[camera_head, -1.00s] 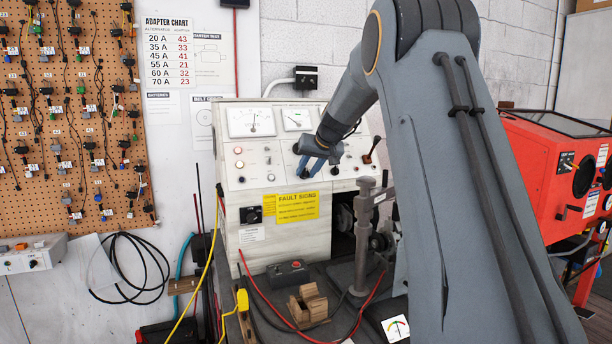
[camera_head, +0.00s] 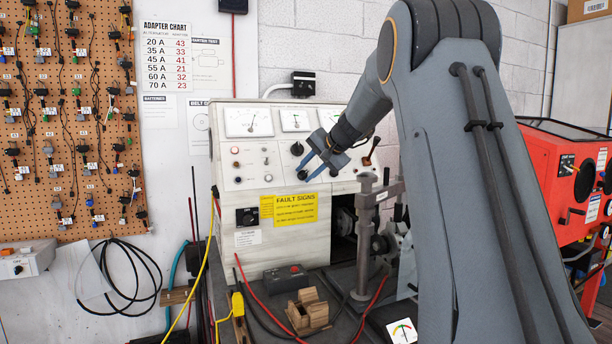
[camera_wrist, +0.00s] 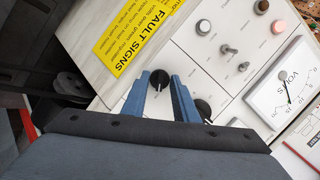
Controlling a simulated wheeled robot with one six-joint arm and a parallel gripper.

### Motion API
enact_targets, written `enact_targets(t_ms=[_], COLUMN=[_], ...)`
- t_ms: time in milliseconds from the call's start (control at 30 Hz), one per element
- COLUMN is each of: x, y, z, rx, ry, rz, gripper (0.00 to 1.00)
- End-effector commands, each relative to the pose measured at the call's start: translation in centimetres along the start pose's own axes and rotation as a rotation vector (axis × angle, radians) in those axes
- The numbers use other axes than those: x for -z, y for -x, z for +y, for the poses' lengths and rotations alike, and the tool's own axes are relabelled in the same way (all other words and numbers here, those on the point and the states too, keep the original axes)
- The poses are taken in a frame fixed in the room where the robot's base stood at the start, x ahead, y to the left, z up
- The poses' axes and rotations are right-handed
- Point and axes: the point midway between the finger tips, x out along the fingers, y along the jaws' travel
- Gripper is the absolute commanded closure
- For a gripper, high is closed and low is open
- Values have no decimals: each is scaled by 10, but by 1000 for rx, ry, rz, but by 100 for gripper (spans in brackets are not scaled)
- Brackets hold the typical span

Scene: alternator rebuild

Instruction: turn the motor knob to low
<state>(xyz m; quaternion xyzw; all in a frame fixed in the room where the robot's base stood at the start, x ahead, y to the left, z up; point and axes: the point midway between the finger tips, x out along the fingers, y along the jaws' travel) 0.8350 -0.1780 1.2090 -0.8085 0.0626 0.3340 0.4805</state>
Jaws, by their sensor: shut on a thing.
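The white test-bench panel (camera_head: 262,180) carries two black knobs right of centre. The lower black knob (camera_head: 303,175) is at the fingertips of my gripper (camera_head: 312,165). In the wrist view my gripper (camera_wrist: 160,85) has its two blue fingers on either side of this knob (camera_wrist: 159,79), shut on it. A pale pointer mark shows on the knob. The upper black knob (camera_head: 297,148) stands free. In the wrist view it is partly hidden behind the right finger (camera_wrist: 202,108). The small labels by the knobs are too blurred to read, so I cannot tell the settings.
A lever (camera_head: 371,152) sticks out right of the knobs. Dial meters (camera_head: 248,121) line the panel top. A yellow fault signs label (camera_head: 296,209) is below. A metal clamp stand (camera_head: 365,235), a wooden block (camera_head: 308,312) and red cables lie on the bench in front.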

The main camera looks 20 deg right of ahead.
Motion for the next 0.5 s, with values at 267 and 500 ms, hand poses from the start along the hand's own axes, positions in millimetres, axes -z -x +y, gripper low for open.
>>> enact_targets(t_ms=[267, 500], x=[0, 0], y=[0, 0], z=[1, 1], rx=[9, 9], ry=[-37, -38], rz=[0, 0], gripper=[96, 96])
